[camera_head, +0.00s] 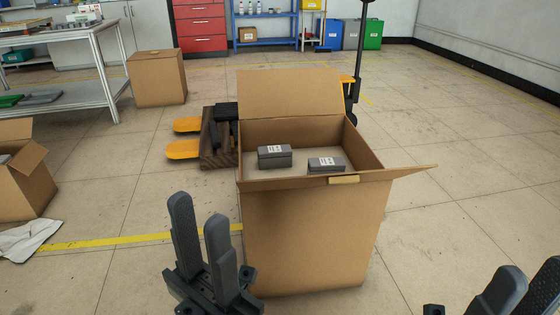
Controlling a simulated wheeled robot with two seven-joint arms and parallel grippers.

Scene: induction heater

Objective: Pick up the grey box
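Two small grey boxes with white labels lie inside a large open cardboard box (312,235). One grey box (275,157) is left of centre, the other grey box (325,165) is to the right, near the front wall. My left gripper (198,215) is in front of the cardboard box at its left, fingers pointing up with a gap between them, empty. My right gripper (525,287) is at the bottom right corner, partly cut off by the frame edge, and its fingers appear apart. Neither gripper touches a grey box.
The cardboard box has raised flaps at the back and right. A yellow pallet jack (186,124) stands behind it. Another open carton (25,185) is at left, a closed carton (157,78) farther back, near a metal table (62,90). Floor at right is clear.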

